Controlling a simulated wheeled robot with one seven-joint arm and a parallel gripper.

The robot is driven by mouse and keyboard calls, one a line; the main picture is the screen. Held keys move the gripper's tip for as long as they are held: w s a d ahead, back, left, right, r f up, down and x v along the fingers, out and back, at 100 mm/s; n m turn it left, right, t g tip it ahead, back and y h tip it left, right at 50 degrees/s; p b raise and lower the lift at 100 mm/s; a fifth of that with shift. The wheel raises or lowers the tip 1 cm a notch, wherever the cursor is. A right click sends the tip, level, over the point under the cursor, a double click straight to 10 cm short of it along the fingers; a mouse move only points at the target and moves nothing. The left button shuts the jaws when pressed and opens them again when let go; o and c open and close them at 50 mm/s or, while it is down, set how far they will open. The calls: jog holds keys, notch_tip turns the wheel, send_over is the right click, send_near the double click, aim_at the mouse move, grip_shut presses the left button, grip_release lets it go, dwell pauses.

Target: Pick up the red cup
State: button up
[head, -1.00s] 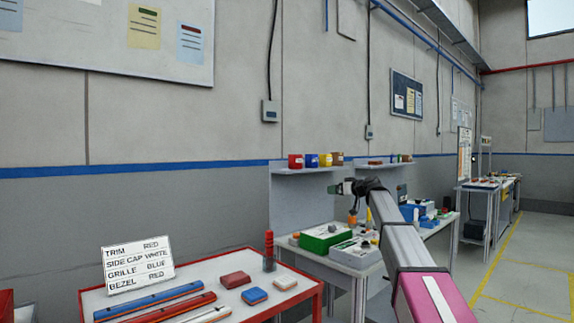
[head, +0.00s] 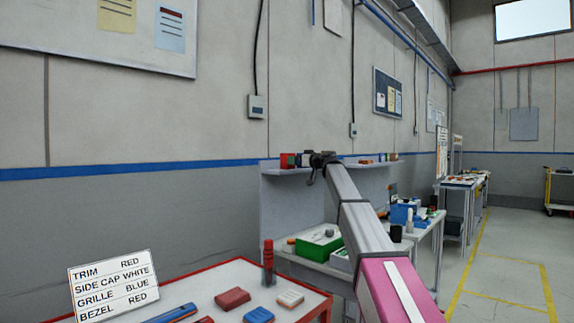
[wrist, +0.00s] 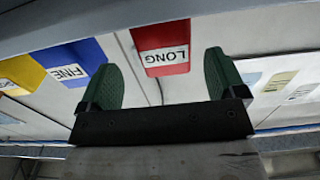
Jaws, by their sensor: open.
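The red cup (wrist: 164,58) carries a white LONG label, which appears upside down in the wrist view. It shows there between the two green fingers of my gripper (wrist: 164,80), with a visible gap on each side. The gripper is open and empty; how far the cup lies in depth between the fingers I cannot tell. In the head view my gripper (head: 303,160) is at the wall shelf, level with the row of cups, and partly hides them. The red cup (head: 284,160) shows small at the shelf's left end.
A blue cup (wrist: 72,62) labelled FINE and a yellow cup (wrist: 20,72) sit beside the red one in the wrist view. Below the shelf (head: 285,171) stands a bench with a green box (head: 318,243). A red-edged table (head: 215,275) with parts is in front.

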jog(key=shift+x, duration=3)
jog(key=shift+s+a, duration=0.15)
jog(key=shift+s, duration=0.1)
jog(key=c, duration=1.1)
